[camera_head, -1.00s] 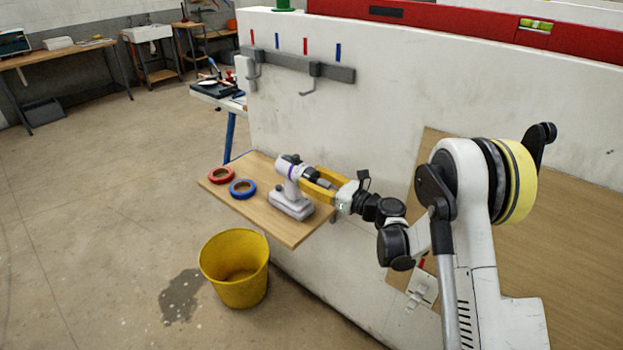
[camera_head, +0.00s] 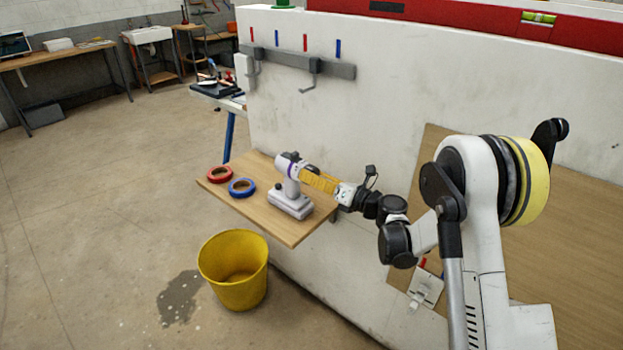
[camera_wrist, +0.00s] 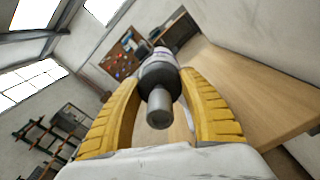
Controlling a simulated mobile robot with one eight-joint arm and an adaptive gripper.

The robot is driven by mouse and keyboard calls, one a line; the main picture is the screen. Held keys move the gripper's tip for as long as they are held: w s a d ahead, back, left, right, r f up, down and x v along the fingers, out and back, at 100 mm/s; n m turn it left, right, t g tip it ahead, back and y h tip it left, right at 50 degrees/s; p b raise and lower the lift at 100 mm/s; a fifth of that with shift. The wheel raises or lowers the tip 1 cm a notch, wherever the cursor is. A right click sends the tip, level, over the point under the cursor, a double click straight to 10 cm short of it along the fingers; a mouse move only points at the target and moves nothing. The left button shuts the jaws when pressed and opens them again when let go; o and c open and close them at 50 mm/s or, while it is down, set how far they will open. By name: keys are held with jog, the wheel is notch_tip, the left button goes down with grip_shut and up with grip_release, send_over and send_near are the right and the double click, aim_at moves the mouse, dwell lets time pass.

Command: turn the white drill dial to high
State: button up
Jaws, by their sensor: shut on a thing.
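The white drill (camera_head: 290,189) stands upright on a wooden shelf board (camera_head: 262,225), its front end towards my gripper. My gripper (camera_head: 308,177) reaches in from the right, its yellow fingers at the drill's front. In the wrist view the yellow fingers (camera_wrist: 160,88) lie on both sides of the drill's dark grey collar (camera_wrist: 158,76), and they are shut on it. The grey metal chuck tip (camera_wrist: 159,108) points towards the wrist camera between the fingers. Any marks on the dial cannot be read.
A red tape roll (camera_head: 220,174) and a blue tape roll (camera_head: 242,187) lie on the board left of the drill. A yellow bucket (camera_head: 234,270) stands on the floor below. A white wall (camera_head: 390,110) rises behind the board, with a grey hook rail (camera_head: 300,66).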

jog(key=m+b, duration=0.1)
jog(key=m, duration=0.4)
jog(key=shift+m, duration=0.3)
jog(key=shift+m+b, duration=0.35)
jog(key=shift+m, duration=1.75)
jog(key=o, duration=1.2)
jog(key=shift+a, duration=0.1)
jog(key=shift+o, duration=0.2)
jog(key=v, duration=0.7)
jog(key=shift+s+d, duration=0.2)
